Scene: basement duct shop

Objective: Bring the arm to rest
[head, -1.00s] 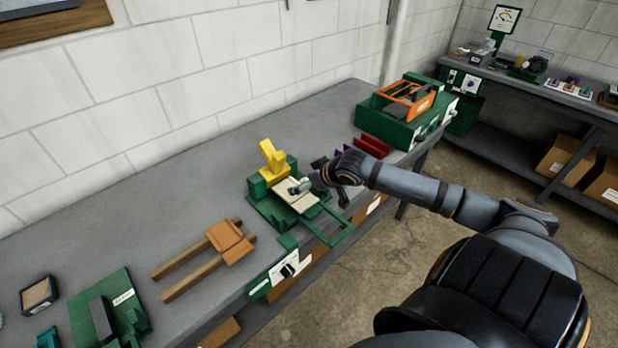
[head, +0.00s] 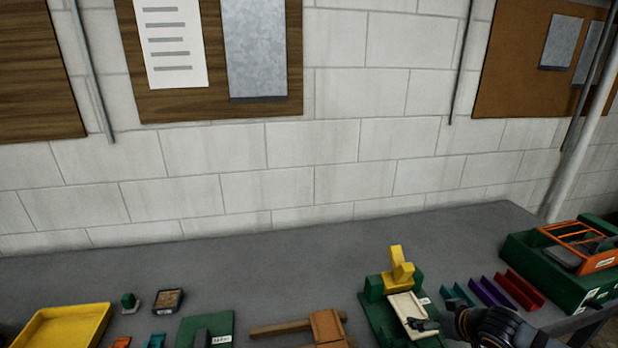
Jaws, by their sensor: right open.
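My right gripper (head: 436,325) shows at the lower right, over the front of the bench (head: 250,262). Its jaws are open. It is close to a green fixture (head: 374,303) that carries a cream plate (head: 405,305) and a yellow block (head: 399,266). The gripper overlaps the plate's front edge in the picture; I cannot tell whether they touch. Most of my right arm is cut off by the lower edge. My left gripper is not in view.
Teal, purple and red channels (head: 519,291) lie right of the fixture, before a green case with an orange-framed tote (head: 580,246). A wooden piece (head: 327,326), a green block stand (head: 222,322) and a yellow tray (head: 62,322) line the front. The bench's back is clear.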

